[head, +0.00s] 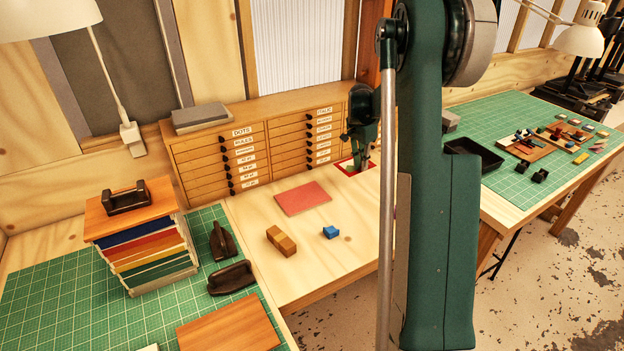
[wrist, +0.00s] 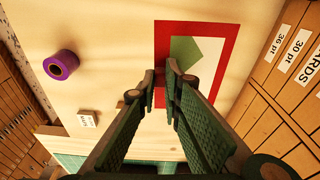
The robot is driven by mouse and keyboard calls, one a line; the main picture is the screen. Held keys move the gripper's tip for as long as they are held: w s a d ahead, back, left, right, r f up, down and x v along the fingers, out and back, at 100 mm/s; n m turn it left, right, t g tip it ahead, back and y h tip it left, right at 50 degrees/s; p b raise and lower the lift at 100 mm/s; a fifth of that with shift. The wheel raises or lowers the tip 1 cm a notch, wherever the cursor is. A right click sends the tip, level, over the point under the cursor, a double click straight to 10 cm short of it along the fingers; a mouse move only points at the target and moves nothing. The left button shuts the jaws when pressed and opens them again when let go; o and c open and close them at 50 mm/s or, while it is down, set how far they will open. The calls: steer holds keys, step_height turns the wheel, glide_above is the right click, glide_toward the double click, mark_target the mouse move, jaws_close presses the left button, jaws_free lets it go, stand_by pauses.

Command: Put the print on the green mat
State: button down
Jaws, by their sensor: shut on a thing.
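The print (wrist: 227,62), a white sheet with a broad red border and a green shape, shows beyond my fingers in the wrist view. In the head view its red edge (head: 345,169) shows under my gripper (head: 361,164), in front of the drawer cabinet. My gripper (wrist: 162,74) points down with its fingertips close together at the print's red border. The contact is partly hidden by the fingers. A green gridded mat (head: 500,135) covers the right table, and another green mat (head: 55,305) covers the left one.
A pink sheet (head: 303,197), a tan block (head: 281,240) and a blue block (head: 331,232) lie on the wooden bench. The drawer cabinet (head: 205,165) stands behind. A black tray (head: 473,155) sits at the right. A purple roll (wrist: 61,65) shows in the wrist view.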

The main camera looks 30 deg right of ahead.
stand_by(0.3)
